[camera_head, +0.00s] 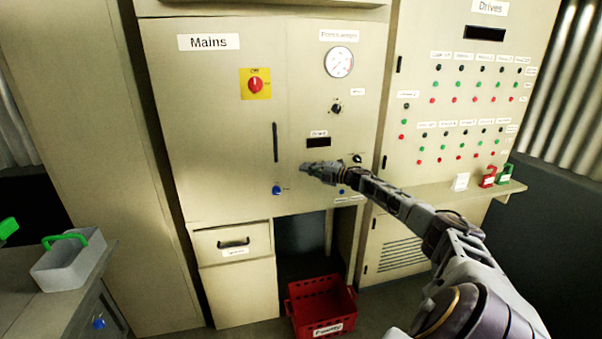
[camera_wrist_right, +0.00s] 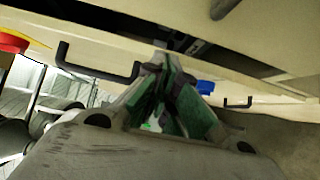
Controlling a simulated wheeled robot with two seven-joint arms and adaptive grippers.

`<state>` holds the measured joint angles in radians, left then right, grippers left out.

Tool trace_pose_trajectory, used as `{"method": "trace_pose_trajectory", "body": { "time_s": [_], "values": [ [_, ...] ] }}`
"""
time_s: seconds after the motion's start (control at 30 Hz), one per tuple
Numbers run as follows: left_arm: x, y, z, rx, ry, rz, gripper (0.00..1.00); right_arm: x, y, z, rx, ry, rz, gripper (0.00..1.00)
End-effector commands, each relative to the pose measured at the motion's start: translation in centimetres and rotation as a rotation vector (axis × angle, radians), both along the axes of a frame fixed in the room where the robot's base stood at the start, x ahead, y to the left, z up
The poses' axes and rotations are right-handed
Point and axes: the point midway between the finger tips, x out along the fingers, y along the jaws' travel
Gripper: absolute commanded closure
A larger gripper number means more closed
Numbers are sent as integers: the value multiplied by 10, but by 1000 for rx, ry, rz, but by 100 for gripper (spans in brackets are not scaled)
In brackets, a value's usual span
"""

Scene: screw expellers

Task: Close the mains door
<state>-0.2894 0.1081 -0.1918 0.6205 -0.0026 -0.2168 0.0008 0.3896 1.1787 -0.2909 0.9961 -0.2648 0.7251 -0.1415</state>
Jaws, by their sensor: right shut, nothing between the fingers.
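The mains door (camera_head: 205,130) is a large cream panel under a "Mains" label, with a red switch (camera_head: 255,85) on a yellow plate, a dark upright handle (camera_head: 275,142) and a blue knob (camera_head: 277,189). In the right wrist view, a dark gap (camera_wrist_right: 215,48) runs along the edge beside the handle (camera_wrist_right: 95,68), so the door looks slightly ajar. My right gripper (camera_head: 308,168) is shut and empty, in front of the cabinet just right of the handle. Contact with the door cannot be told. My left gripper is out of view.
A drawer (camera_head: 235,244) sits below the door. A red crate (camera_head: 322,308) stands on the floor under the cabinet. The Drives cabinet (camera_head: 425,120) is at right, with a shelf (camera_head: 440,195) holding small padlock-like items. A grey tray (camera_head: 70,262) rests at lower left.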

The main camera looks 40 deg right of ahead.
Motion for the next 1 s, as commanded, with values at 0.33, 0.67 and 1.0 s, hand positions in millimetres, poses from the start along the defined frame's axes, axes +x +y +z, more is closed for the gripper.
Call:
{"method": "trace_pose_trajectory", "body": {
  "time_s": [0.33, 0.67, 1.0],
  "values": [
    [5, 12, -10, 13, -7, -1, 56, -10, -32, -1, 0, -1, -1, 100],
    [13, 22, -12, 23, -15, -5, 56, -14, -42, -1, 0, 1, 1, 100],
    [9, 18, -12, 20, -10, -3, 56, -14, -42, -1, 0, 3, 1, 100]
  ]
}}
